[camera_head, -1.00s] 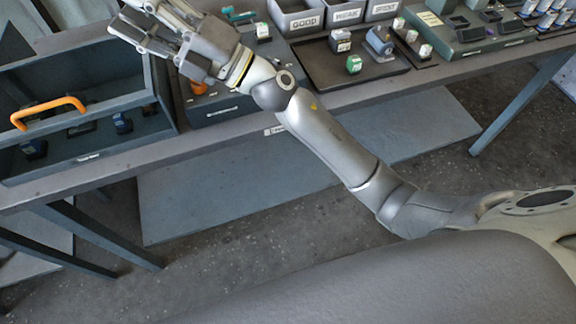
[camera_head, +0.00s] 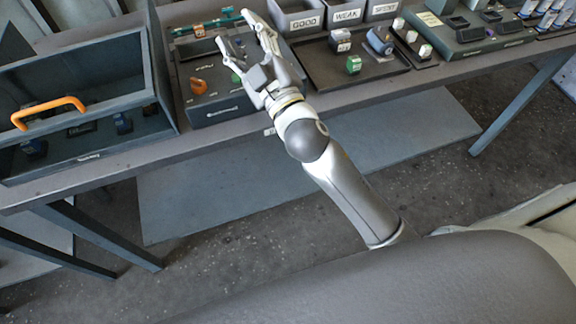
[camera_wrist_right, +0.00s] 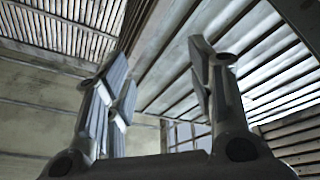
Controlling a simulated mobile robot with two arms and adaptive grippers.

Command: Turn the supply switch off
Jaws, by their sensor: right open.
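A dark control box (camera_head: 212,110) stands on the bench, left of centre in the head view. On its top are an orange knob (camera_head: 198,86) and a small green button (camera_head: 236,77). I cannot read the labels, so I cannot tell for certain which control is the supply switch. My right gripper (camera_head: 234,28) is open and empty, over the box's right side. Its fingers point up and away in the head view, and it hides part of the box top. The open fingers also show in the right wrist view (camera_wrist_right: 160,75), with only walls and roof behind. My left gripper is out of view.
A case with a clear front and orange handle (camera_head: 48,112) stands left of the box. A dark tray (camera_head: 335,88) with small blocks lies right of it, before bins marked GOOD (camera_head: 305,24) and WEAK (camera_head: 347,16). The bench front edge is clear.

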